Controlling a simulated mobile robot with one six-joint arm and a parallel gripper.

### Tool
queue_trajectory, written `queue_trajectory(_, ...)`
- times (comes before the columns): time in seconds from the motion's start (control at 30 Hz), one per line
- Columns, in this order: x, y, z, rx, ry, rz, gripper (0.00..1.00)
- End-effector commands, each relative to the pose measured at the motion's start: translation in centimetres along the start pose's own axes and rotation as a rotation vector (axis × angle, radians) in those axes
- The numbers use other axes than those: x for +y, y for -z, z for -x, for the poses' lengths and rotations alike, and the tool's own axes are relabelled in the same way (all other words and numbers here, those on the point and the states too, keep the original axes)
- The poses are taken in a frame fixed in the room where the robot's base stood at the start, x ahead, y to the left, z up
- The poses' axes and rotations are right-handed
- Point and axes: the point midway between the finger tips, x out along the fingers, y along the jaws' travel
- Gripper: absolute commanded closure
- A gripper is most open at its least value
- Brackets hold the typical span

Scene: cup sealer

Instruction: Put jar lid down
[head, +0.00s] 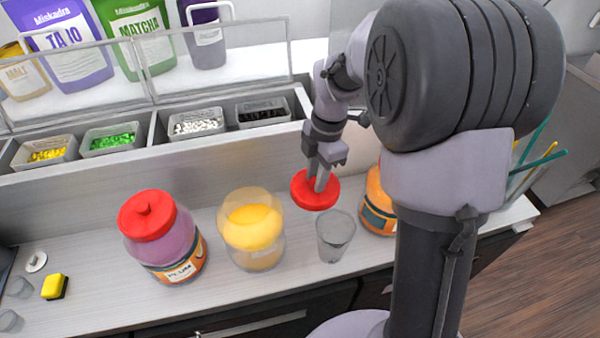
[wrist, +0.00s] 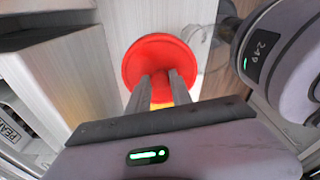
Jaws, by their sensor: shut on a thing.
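My gripper (head: 321,178) is shut on a round red jar lid (head: 312,195), at the counter's middle right. The fingers also show over the lid (wrist: 160,56) in the wrist view, covering the spot where they hold it. The lid looks a little above the counter, but I cannot tell the exact gap. An open jar with yellow contents (head: 252,230) stands to its left, without a lid. A plum jar (head: 165,240) with a red lid stands further left.
A clear cup (head: 334,236) stands just in front of the lid. An orange jar (head: 377,202) is partly hidden behind my arm. Topping trays (head: 196,124) line the raised back ledge. A yellow sponge (head: 54,287) lies at far left. The counter front between plum jar and sponge is clear.

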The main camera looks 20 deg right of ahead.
Motion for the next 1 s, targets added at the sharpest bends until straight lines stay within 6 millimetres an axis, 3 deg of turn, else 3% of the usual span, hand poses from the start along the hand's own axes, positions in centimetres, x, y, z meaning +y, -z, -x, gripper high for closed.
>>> queue_trajectory(0.03,1.2,-1.6,-2.2,0.000,-0.002,-0.021,1.00)
queue_trajectory(0.2,3.2,-4.3,-5.2,-0.001,-0.008,-0.055,1.00)
queue_trajectory(0.57,3.5,-5.4,-11.1,0.000,-0.007,-0.063,1.00)
queue_trajectory(0.73,3.5,-5.8,-14.7,0.000,-0.007,-0.062,1.00)
queue_trajectory(0.8,3.6,-5.9,-15.5,-0.001,-0.008,-0.062,1.00)
queue_trajectory(1.0,3.6,-5.9,-15.3,-0.001,-0.009,-0.062,1.00)
